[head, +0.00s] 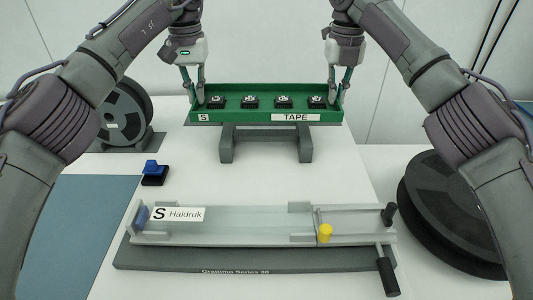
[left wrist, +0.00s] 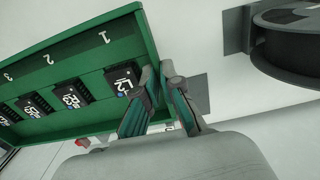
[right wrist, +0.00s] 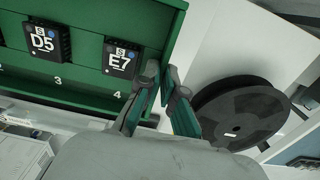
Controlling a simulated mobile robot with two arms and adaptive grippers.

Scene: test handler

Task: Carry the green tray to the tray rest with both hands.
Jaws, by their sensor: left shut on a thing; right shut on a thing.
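The green tray (head: 240,118), labelled TAPE, looks level at the back of the table in the head view. Several black chips (head: 250,102) sit in it in a row. My left gripper (head: 198,102) is shut on its left end wall, and my right gripper (head: 336,102) is shut on its right end wall. Both wrist views show the fingers on either side of the wall. The grey tray rest (head: 266,131), with two legs, shows just below the tray's front. I cannot tell whether the tray touches it.
A long Haldruk fixture (head: 250,222) with a black-handled lever (head: 387,276) lies in front. A blue-topped stamp (head: 153,174) stands at left. Black reels (head: 125,113) (head: 450,215) stand at back left and right. The table between rest and fixture is clear.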

